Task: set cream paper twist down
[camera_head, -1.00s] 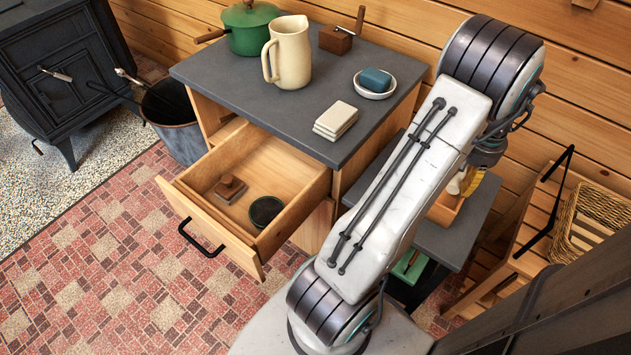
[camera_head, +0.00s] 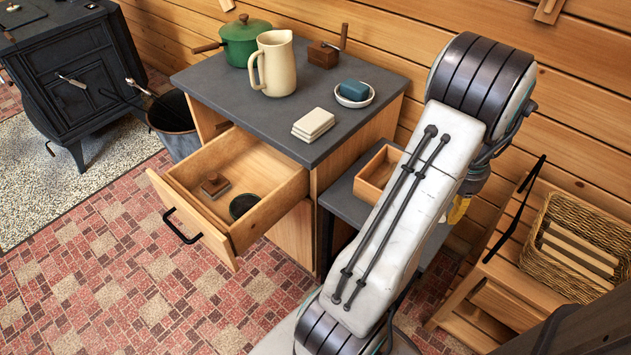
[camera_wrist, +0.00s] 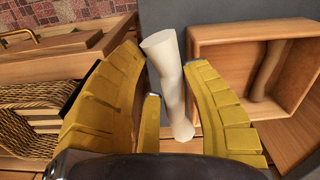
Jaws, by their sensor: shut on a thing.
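My gripper (camera_wrist: 163,92) has yellow ribbed fingers, which are shut on the cream paper twist (camera_wrist: 168,75). The twist is a pale, slim piece with wider ends, held lengthwise between the fingers in the wrist view. In the head view my arm hides the twist, and only a bit of yellow finger (camera_head: 459,208) shows. An open wooden box (camera_wrist: 205,52) is right of the gripper in the wrist view, with a brown elongated shape, maybe a shadow, inside. The box also shows in the head view (camera_head: 367,192), left of my arm on a low dark-grey surface (camera_head: 345,203).
A dark-topped cabinet (camera_head: 240,95) bears a green pot (camera_head: 245,42), cream pitcher (camera_head: 277,70), pale blocks (camera_head: 313,124) and a blue soap (camera_head: 354,90) on a dish. Its drawer (camera_head: 190,230) stands open. A wicker basket (camera_head: 575,235) is at right.

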